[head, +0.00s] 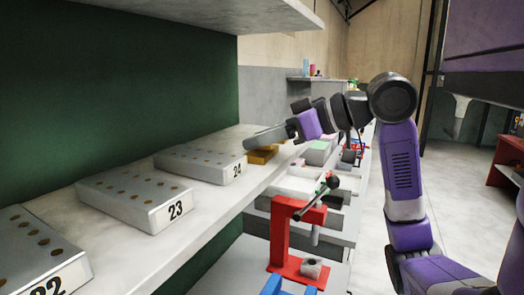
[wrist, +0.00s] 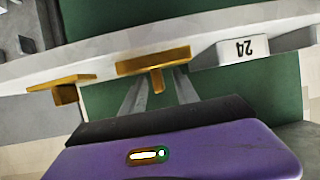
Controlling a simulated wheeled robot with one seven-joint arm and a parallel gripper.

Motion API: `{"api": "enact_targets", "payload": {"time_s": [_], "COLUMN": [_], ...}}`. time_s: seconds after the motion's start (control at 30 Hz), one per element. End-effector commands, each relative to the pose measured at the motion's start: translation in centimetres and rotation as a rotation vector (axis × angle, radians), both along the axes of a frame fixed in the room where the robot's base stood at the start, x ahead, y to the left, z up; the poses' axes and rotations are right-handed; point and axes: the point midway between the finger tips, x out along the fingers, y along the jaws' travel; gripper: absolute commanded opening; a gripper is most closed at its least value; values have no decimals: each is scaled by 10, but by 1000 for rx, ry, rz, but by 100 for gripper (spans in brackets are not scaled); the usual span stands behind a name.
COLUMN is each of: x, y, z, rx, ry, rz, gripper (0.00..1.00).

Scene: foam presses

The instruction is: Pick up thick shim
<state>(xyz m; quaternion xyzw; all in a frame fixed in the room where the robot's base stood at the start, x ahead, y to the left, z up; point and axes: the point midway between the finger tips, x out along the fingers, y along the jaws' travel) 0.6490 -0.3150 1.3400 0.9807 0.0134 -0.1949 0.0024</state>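Two golden T-shaped shims show in the wrist view. One shim (wrist: 150,64) lies straight ahead of my gripper (wrist: 159,82), its narrow tab pointing back between the two fingers. The fingers are apart, with a gap on each side of the tab. The other shim (wrist: 62,83) lies to the left, clear of the fingers. I cannot tell which of them is the thick one. In the head view a golden shim (head: 262,156) sits on the pale shelf just beyond the block marked 24, with my gripper (head: 250,139) beside and above it.
Metal blocks marked 24 (head: 205,165), 23 (head: 135,200) and 22 (head: 38,262) line the shelf (head: 245,205). Block 24 (wrist: 243,50) is right of the shim in the wrist view. A red press (head: 283,235) stands below the shelf. Floor at right is open.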

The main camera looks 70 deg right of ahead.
Motion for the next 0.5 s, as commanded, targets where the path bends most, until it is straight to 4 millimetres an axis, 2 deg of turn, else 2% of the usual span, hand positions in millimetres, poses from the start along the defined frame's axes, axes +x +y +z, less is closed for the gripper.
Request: {"api": "enact_targets", "payload": {"time_s": [0.03,0.2,0.23,0.5], "x": [0,0,0,0], "y": [0,0,0,0], "z": [0,0,0,0], "rx": [0,0,0,0], "ry": [0,0,0,0], "rz": [0,0,0,0], "gripper": [36,3,0,0]}}
